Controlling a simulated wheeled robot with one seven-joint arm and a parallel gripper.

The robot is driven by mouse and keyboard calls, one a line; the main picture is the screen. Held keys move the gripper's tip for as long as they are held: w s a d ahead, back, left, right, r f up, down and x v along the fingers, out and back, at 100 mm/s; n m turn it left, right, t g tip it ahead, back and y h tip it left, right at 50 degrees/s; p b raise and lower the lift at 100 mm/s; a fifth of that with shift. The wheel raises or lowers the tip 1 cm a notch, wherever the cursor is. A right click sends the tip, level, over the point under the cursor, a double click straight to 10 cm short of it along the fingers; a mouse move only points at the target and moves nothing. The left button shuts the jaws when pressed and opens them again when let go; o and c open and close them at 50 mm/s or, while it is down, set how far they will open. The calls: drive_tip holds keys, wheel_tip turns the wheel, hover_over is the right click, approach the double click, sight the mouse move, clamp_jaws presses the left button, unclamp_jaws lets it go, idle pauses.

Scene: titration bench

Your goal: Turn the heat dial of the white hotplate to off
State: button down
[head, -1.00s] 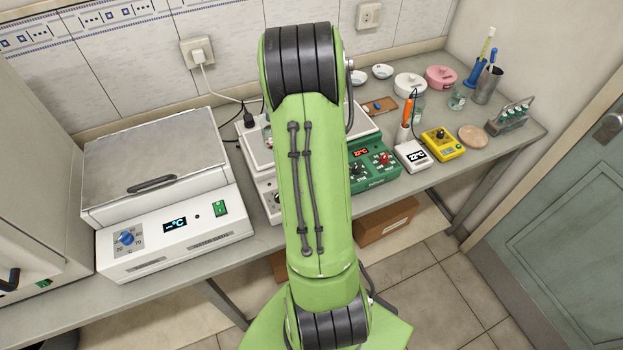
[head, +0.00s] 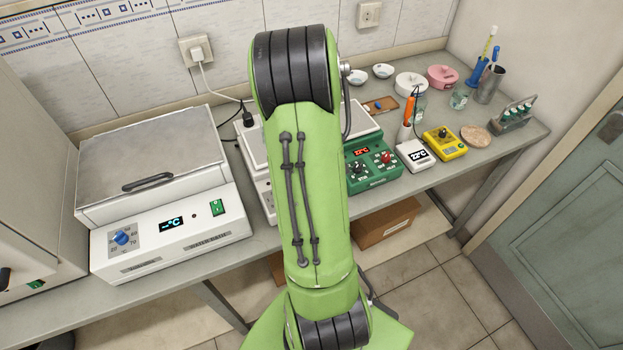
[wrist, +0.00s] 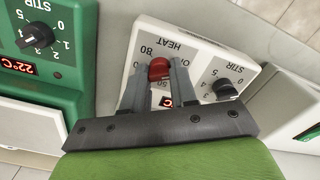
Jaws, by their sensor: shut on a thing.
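The white hotplate (head: 264,193) stands on the bench, mostly hidden behind my green arm in the head view. In the wrist view its white front panel (wrist: 199,56) shows the labels HEAT and STIR. The red heat dial (wrist: 158,70) sits between the fingers of my gripper (wrist: 158,72), which are shut on it. The fingers cover part of the scale around the dial, and the dial's pointer setting cannot be read. The hotplate's black stir knob (wrist: 225,90) is to the right of the fingers. A red display is partly visible between the fingers.
A green hotplate (head: 372,182) with its own knobs stands close on the right in the head view. A white water bath (head: 172,244) stands on the left. A white meter (head: 414,155) and a yellow device (head: 444,143) are further right on the bench.

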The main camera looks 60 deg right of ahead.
drive_tip(key=shift+n, duration=0.5)
drive_tip(key=c, duration=0.9)
unclamp_jaws()
wheel_tip(320, 180, up, 16)
drive_tip(key=p, duration=0.3)
drive_tip(key=shift+f, duration=0.1)
